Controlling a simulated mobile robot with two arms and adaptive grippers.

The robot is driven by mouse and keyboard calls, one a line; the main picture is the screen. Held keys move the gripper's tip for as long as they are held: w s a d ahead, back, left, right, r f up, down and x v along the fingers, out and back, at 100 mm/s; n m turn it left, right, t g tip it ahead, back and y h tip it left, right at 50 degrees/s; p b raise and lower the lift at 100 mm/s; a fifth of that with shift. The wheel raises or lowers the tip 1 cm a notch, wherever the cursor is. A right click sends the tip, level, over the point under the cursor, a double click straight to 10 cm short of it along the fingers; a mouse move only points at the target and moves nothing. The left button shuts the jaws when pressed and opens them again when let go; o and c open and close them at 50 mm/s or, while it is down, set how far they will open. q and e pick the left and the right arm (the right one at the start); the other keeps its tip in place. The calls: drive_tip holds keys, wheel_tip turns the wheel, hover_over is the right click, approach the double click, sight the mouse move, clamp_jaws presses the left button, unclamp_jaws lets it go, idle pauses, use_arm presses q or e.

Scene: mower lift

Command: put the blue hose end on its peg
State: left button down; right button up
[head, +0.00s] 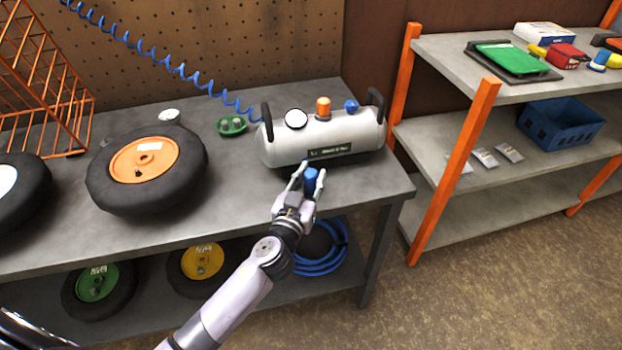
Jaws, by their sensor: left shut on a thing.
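My left gripper (305,181) is shut on a small blue piece (312,181), which looks like the blue hose end. It holds this piece just in front of the silver air tank (280,148), near the front edge of the workbench (230,215). The fingers partly cover the blue piece, and I cannot tell whether it touches the bench. A coiled blue hose (180,72) runs down from the upper left to the tank's left end. I cannot make out a peg for certain. My right gripper is not in view.
A tire with an orange hub (143,160) and a green part (232,126) lie left of the tank. A blue hose coil (325,262) and more wheels lie on the lower shelf. An orange-post shelf unit (455,172) stands at right. Bare bench lies left of my gripper.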

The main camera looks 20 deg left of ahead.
sight(311, 172)
use_arm(q)
wheel_tip(311, 172, up, 19)
drive_tip(key=p, duration=0.4)
drive_tip(key=s+a+f, duration=0.1)
drive_tip(key=s+f, duration=0.4)
drive_tip(key=s, duration=0.5)
drive_tip(key=s+f, duration=0.5)
drive_tip(key=s, duration=0.6)
drive_tip(key=shift+s+a, duration=0.3)
drive_tip(key=shift+a, duration=0.05)
drive_tip(key=shift+a, duration=0.1)
